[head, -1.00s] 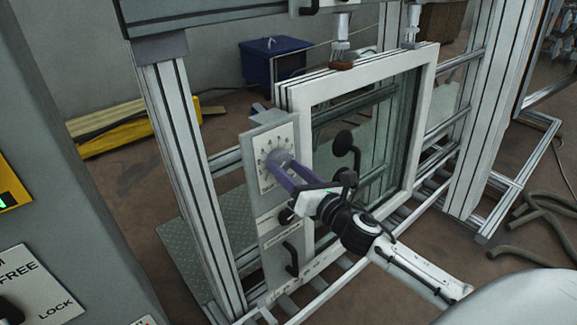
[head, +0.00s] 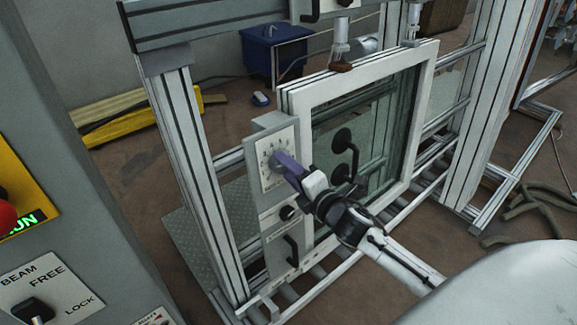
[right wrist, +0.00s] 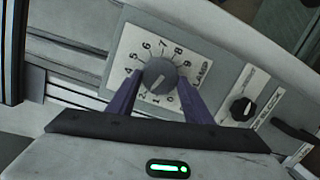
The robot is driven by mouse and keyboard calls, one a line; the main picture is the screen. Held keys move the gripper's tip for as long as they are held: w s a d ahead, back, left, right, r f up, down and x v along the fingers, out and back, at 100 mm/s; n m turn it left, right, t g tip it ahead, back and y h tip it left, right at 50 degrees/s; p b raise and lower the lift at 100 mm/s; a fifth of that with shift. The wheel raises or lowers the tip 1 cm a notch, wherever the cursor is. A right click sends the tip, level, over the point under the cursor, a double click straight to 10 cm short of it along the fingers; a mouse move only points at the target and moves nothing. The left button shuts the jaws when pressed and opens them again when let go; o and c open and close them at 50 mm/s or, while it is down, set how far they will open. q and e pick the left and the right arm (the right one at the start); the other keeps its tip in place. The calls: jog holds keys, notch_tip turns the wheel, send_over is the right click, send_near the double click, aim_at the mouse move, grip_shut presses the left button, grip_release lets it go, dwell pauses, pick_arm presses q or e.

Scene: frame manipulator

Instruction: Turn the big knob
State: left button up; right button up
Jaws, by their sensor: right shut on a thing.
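The big knob (right wrist: 159,76) is a round grey knob with a light pointer mark, on a white numbered dial plate (right wrist: 136,50). In the right wrist view, the two purple fingers of my right gripper (right wrist: 160,88) stand on either side of the knob, shut on it. The knob's pointer is toward the lower part of the dial. In the head view my right gripper (head: 283,165) reaches the dial plate (head: 270,146) on the grey panel and hides the knob. My left gripper is not in view.
A smaller black knob (right wrist: 240,108) sits beside the dial; below it on the panel is a black handle (head: 291,250). A white-framed window (head: 290,100) with black suction-like handles (head: 343,140) stands right of the panel. A grey control cabinet (head: 60,130) is at left.

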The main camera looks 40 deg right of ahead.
jog(key=m, duration=0.5)
jog(key=shift+r+g, duration=0.15)
jog(key=shift+g, duration=0.25)
jog(key=shift+c, duration=0.2)
jog(key=m+y, duration=0.1)
jog(key=m, duration=0.4)
jog(key=shift+d+r, duration=0.1)
jog(key=shift+d, duration=0.05)
jog(key=shift+m, duration=0.3)
jog(key=o, duration=1.1)
jog(key=s, duration=0.3)
jog(key=s+r, duration=0.1)
jog(key=s, duration=0.2)
jog(key=s+r, duration=0.1)
jog(key=s, duration=0.3)
jog(key=shift+d+r, duration=0.15)
jog(key=shift+r, duration=0.05)
